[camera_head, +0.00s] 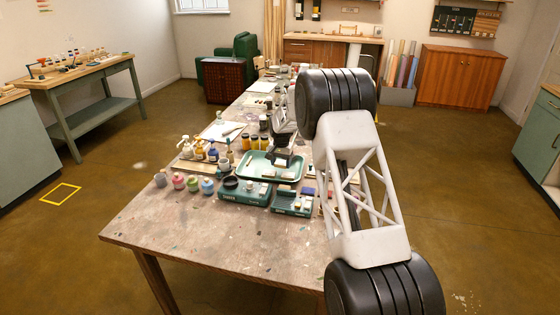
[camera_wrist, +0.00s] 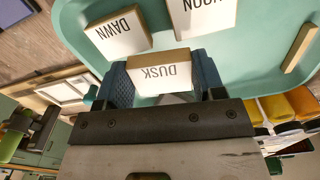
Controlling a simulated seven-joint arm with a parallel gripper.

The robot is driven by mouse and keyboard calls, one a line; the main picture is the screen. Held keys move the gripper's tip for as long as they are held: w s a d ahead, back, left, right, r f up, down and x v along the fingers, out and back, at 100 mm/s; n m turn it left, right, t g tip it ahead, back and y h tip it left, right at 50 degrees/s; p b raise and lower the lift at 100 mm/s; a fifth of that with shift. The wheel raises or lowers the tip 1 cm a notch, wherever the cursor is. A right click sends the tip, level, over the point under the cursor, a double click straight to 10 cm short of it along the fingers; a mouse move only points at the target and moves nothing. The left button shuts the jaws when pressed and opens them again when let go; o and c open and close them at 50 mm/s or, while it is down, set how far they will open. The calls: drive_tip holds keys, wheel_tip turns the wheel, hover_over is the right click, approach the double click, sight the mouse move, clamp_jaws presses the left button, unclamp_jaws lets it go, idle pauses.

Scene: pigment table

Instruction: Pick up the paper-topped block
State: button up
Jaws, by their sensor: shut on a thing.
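In the wrist view a small block with a white paper face reading DUSK and tan wooden sides, the DUSK block (camera_wrist: 158,78), sits between the blue pads of my gripper (camera_wrist: 163,70). My gripper is shut on it. In the head view my gripper (camera_head: 281,160) is over the green tray (camera_head: 247,163); the held block is too small to make out there. The DAWN block (camera_wrist: 118,37) and another paper-faced block with a partly cut-off word (camera_wrist: 205,10) lie apart from it on the tray. I cannot tell whether the held block touches the tray.
A wooden strip (camera_wrist: 300,47) lies on the tray. Dark green boxes (camera_head: 245,192) stand in front of it. Paint pots (camera_head: 178,181) and bottles (camera_head: 212,152) stand to its left. The near part of the table (camera_head: 220,240) is clear.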

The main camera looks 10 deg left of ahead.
drive_tip(key=shift+s+d+r, duration=0.15)
drive_tip(key=shift+s+d, duration=0.6)
drive_tip(key=shift+s, duration=1)
drive_tip(key=shift+s+d+r, duration=0.2)
drive_tip(key=shift+s+d, duration=0.6)
drive_tip(key=shift+s, duration=0.95)
drive_tip(key=shift+s+d+r, duration=0.15)
drive_tip(key=shift+s+d, duration=0.6)
drive_tip(key=shift+s, duration=1)
drive_tip(key=shift+w, duration=0.1)
drive_tip(key=shift+n, duration=0.5)
drive_tip(key=w+d+r, duration=0.1)
drive_tip(key=w+d, duration=0.3)
drive_tip(key=d, duration=0.1)
drive_tip(key=w+d, duration=0.5)
drive_tip(key=w+d+r, duration=0.1)
drive_tip(key=w+d, duration=0.4)
drive_tip(key=shift+d+r, duration=0.2)
drive_tip(key=shift+r, duration=0.15)
drive_tip(key=shift+f, duration=0.15)
drive_tip(key=shift+f, duration=1.85)
drive_tip(key=shift+f, duration=1.1)
